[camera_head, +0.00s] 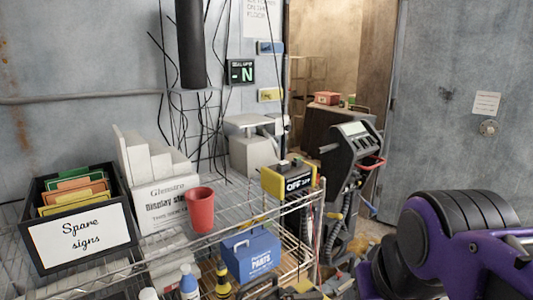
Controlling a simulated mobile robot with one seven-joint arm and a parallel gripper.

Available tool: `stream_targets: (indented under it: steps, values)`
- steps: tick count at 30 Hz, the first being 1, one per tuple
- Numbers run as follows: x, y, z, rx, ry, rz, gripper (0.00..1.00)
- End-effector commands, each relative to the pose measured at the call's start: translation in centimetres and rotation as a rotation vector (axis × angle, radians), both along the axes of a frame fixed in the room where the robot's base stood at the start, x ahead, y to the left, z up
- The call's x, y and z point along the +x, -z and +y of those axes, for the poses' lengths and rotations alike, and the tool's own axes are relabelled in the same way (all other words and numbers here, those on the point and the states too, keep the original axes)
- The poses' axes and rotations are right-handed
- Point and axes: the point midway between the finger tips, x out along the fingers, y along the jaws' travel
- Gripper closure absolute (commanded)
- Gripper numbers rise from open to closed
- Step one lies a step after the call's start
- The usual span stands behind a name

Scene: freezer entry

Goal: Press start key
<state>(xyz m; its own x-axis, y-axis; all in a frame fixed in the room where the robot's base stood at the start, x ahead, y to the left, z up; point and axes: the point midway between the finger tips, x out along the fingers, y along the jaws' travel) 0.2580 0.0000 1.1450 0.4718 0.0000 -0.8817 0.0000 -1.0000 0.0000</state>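I cannot pick out a key labelled start. A yellow and black control box (288,180) at the end of the wire shelf shows the word OFF and small raised parts on top. A dark machine (352,150) with a light slanted panel and a red handle stands to its right; any keys on it are too small to tell. A black display (241,72) with a green N is on the wall. My purple and black arm shows at lower right, but my gripper is not in view.
The wire shelf (232,205) holds a spare signs bin (85,243), a white box (165,203) and a red cup (200,209). A blue parts box (252,256) and bottles are below. An open doorway (318,50) lies behind, beside a grey metal wall (450,110).

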Motion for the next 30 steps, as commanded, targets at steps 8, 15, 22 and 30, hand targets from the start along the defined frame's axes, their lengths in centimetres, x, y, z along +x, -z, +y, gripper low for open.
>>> stream_targets:
  steps: [8,15,22,30]
  values:
    - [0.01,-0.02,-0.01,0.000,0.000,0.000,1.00]
    - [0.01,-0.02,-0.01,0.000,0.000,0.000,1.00]
    - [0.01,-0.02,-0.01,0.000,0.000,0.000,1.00]
    - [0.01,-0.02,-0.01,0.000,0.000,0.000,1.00]
